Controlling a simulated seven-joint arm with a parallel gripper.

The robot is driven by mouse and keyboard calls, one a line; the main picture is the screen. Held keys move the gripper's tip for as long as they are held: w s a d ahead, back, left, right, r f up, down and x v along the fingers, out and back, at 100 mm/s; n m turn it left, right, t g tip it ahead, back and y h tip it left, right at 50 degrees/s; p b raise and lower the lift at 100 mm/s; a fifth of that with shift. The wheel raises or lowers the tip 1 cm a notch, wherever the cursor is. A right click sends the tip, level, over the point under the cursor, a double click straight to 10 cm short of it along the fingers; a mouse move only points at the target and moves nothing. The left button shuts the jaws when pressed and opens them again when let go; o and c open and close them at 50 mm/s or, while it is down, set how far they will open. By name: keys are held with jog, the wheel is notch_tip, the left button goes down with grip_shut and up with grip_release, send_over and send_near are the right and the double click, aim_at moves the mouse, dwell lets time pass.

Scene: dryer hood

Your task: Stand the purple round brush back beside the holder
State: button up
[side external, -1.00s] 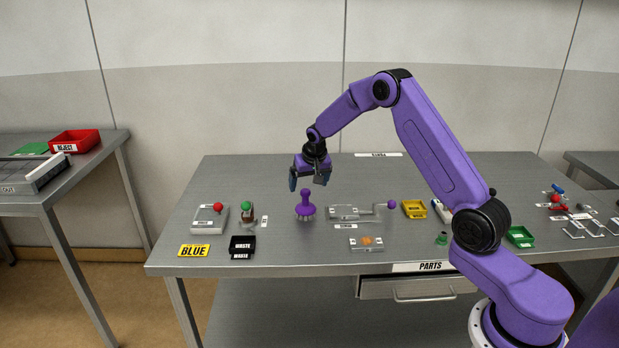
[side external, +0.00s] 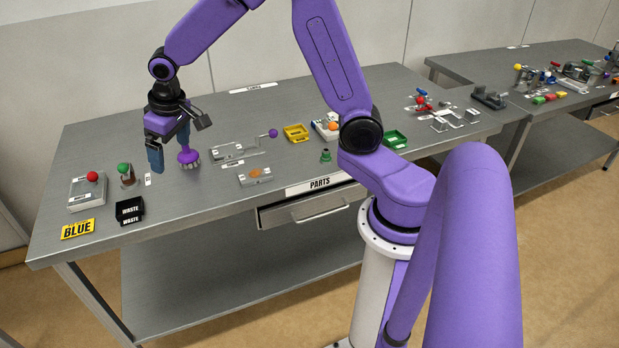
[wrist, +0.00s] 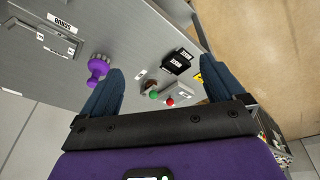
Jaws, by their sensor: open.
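The purple round brush (side external: 188,156) stands upright on the bench, bristles down and knob up. In the wrist view the brush (wrist: 98,68) is just outside the left finger, not between the fingers. My gripper (side external: 171,157) is open and empty, pointing down close by the brush's left side; one finger partly overlaps the brush in the side view. In the wrist view my gripper (wrist: 155,45) has its fingers wide apart. I cannot tell for certain which thing is the holder.
A green-topped piece (side external: 126,175) and a red-knobbed block (side external: 88,190) stand to the left, with a black waste bin (side external: 129,210) in front. A grey bracket (side external: 232,152) with a purple knob lies right of the brush. Yellow (side external: 296,133) and green (side external: 396,139) trays are further right.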

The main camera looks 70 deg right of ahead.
jog(key=s+a+r+n+g, duration=0.1)
jog(key=s+a+n, duration=0.2)
jog(key=s, duration=0.5)
jog(key=s+a+r+n, duration=0.2)
jog(key=s, duration=0.6)
jog(key=s+d+n+g, duration=0.1)
jog(key=s+d+n, duration=0.2)
jog(key=s, duration=1.4)
jog(key=n, duration=0.3)
jog(key=shift+f+g+y, duration=0.3)
jog(key=shift+f+g, duration=0.1)
